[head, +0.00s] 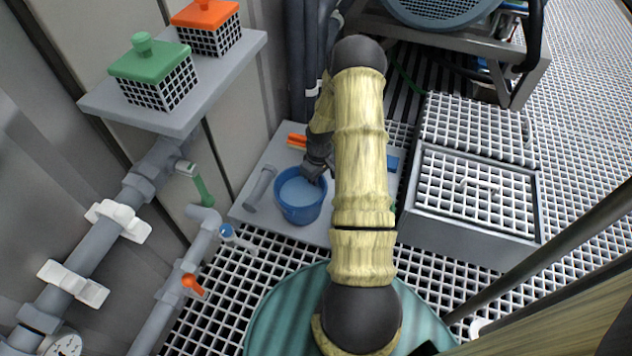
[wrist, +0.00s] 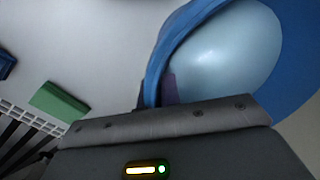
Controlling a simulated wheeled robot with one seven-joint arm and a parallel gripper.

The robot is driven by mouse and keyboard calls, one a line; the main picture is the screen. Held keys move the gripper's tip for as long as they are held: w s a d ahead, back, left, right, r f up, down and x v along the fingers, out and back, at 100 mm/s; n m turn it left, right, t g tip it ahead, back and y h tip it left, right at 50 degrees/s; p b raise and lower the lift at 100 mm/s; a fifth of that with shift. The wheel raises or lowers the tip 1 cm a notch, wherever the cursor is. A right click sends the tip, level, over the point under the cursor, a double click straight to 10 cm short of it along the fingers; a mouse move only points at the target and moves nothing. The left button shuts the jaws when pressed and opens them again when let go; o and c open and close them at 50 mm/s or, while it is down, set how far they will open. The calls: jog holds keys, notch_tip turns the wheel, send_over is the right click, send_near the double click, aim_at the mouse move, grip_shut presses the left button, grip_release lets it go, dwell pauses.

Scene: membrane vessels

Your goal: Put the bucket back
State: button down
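The blue bucket (head: 289,208) stands on a pale grey board on the grating floor, left of my arm. Its inside shows a pale, light-blue surface, like liquid. My gripper (head: 314,172) is at the bucket's upper right rim in the head view, pointing down. In the wrist view the bucket (wrist: 296,95) fills the right side, and its rim runs down to my gripper (wrist: 157,92). Small dark finger parts show on both sides of the rim. The gripper body hides most of the fingers, so whether they press on the rim cannot be told.
The pale board (head: 257,218) also holds a grey cylinder (head: 260,188) and orange items (head: 297,140). A wall shelf (head: 187,116) carries green-lidded (head: 150,62) and orange-lidded (head: 206,16) baskets. Pipes with valves run at left. A grated box (head: 474,190) stands right, a teal drum (head: 270,320) in front.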

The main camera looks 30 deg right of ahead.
jog(key=c, duration=1.6)
grip_release()
notch_tip(320, 180, up, 12)
jog(key=d+p, duration=0.1)
jog(key=p, duration=0.7)
jog(key=shift+w, duration=0.15)
